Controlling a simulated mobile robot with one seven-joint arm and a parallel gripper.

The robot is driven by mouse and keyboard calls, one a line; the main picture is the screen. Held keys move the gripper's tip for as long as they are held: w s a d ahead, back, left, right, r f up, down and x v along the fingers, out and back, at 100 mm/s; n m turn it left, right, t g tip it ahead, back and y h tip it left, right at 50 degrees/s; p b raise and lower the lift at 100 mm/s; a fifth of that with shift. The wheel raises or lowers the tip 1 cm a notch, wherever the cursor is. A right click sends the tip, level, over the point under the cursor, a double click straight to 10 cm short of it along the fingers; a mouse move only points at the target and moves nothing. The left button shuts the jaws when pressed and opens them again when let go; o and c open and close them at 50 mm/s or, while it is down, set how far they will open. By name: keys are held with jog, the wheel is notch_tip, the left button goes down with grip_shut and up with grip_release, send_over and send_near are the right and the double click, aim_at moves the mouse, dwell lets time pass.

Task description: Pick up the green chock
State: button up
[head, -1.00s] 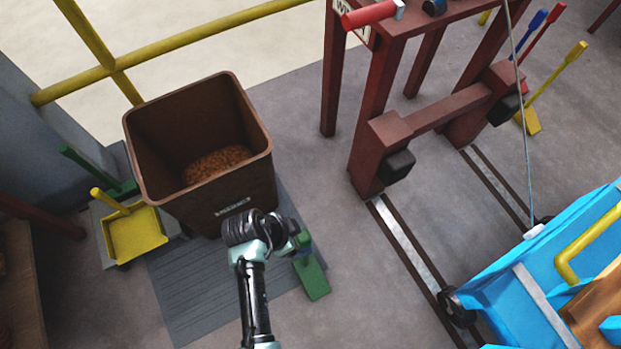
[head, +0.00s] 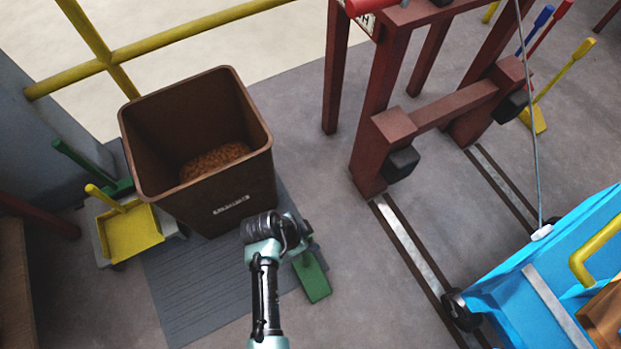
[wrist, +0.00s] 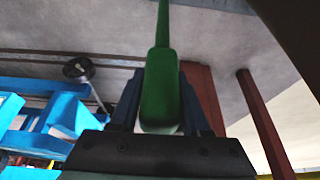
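The green chock (head: 315,278) stands on the floor beside the grey mat, right of the brown bin, in the head view. My gripper hides its upper part there. In the wrist view a green handle (wrist: 161,95) runs up the middle of the picture, between the two blue fingers of my gripper (wrist: 162,76). One finger is on each side of the handle, close to it. I cannot tell whether they touch it.
A brown bin (head: 225,195) stands behind my arm. A yellow chock (head: 130,232) and another green chock (head: 118,186) are at the left. A dark red frame (head: 375,120), floor rails (head: 415,255) and a blue cart (head: 500,285) are at the right.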

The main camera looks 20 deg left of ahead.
grip_shut()
dwell(0.8)
jog(key=shift+w, duration=0.1)
